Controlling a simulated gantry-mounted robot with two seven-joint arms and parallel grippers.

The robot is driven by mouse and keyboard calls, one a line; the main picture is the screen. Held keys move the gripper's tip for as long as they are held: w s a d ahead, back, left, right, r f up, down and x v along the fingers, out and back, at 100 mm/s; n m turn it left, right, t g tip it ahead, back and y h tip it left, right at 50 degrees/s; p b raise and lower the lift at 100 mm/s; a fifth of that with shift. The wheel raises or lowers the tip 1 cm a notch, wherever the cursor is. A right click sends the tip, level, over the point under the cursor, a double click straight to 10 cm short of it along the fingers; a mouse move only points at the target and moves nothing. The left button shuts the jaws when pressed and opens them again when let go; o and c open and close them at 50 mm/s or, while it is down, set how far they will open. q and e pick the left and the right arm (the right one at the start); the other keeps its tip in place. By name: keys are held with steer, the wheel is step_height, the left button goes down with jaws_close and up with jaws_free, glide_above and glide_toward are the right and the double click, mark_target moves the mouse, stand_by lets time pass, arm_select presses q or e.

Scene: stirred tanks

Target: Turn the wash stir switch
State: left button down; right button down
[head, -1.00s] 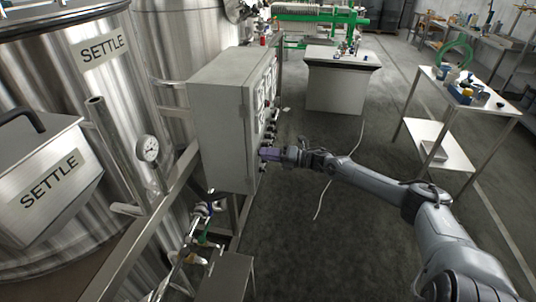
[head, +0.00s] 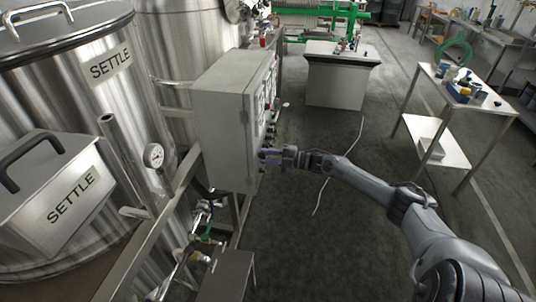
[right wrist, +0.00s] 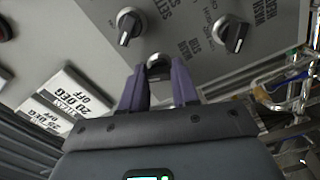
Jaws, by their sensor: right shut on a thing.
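The grey control cabinet (head: 222,125) shows in the head view, with a row of dark switches on its right-hand face. My right gripper (head: 266,155) is at the lower part of that face. In the right wrist view, its two purple fingers (right wrist: 160,82) are shut on a switch knob (right wrist: 158,68), which is partly hidden between them. Two other black knobs, one at upper left (right wrist: 129,25) and one at upper right (right wrist: 234,37), sit on the panel. My left gripper is not in view.
Steel SETTLE tanks (head: 95,110) and a pressure gauge (head: 153,155) stand left of the cabinet. A small pedestal table (head: 335,80) and a white worktable (head: 440,88) stand to the right. The floor between is mostly clear, with a thin cable (head: 335,180).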

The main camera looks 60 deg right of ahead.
steer(key=shift+m, duration=0.9)
steer(key=c, duration=0.8)
jaws_free()
steer(key=shift+c, duration=0.2)
steer(key=shift+s+p, duration=0.1)
steer(key=shift+p, duration=0.2)
steer(key=p+v, duration=0.2)
steer(key=v, duration=0.8)
steer(key=shift+s+d, duration=0.15)
steer(key=shift+s, duration=0.2)
